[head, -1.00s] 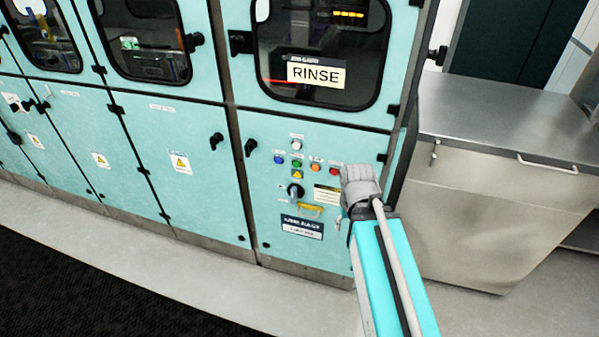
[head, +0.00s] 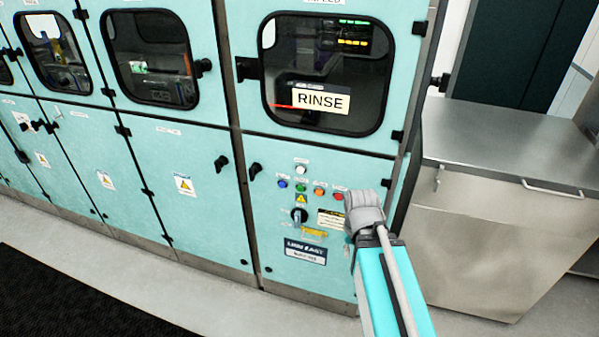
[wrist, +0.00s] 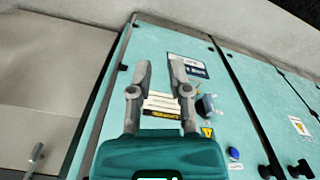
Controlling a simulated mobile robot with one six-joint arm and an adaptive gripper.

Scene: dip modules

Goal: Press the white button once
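The white button (head: 301,169) is the top one on the turquoise control panel (head: 272,228), below the RINSE window. A row of blue (head: 282,183), green (head: 300,187), orange (head: 319,190) and red (head: 338,195) buttons sits beneath it. My gripper (head: 352,234) is right of and below the white button in the head view, apart from it; its fingers are mostly hidden there. The white button cannot be made out in the wrist view.
A dark rotary switch (head: 299,215) with a yellow tag and a dark nameplate (head: 305,251) are low on the panel. Black door handles (head: 254,170) stick out at its left. A steel cabinet (head: 490,220) stands at the right.

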